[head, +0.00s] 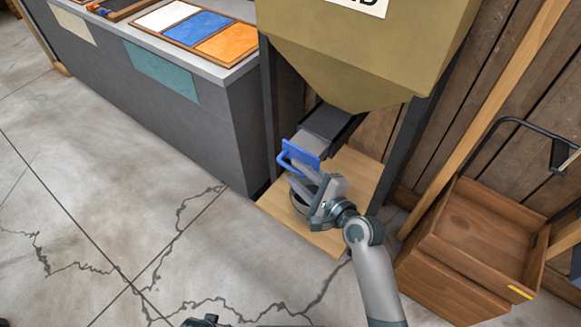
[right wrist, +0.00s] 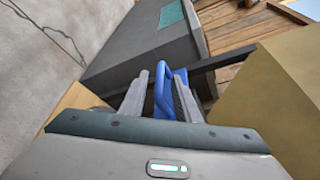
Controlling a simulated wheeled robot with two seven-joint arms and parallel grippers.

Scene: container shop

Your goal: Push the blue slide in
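The blue slide handle (head: 300,155) is at the front end of a grey slide, which sticks out from the dark chute (head: 333,122) under the hopper. My right gripper (head: 316,188) is at the handle, just below and in front of it. In the right wrist view, the blue handle (right wrist: 163,92) shows between my two fingers, which stand apart. I cannot tell whether either finger touches it.
The olive hopper (head: 365,45) hangs above the chute. A round grey container (head: 298,206), partly hidden by my gripper, stands on a wooden board (head: 275,210). A grey counter (head: 190,105) is left; a wooden box (head: 450,275) stands right. The floor at left is clear.

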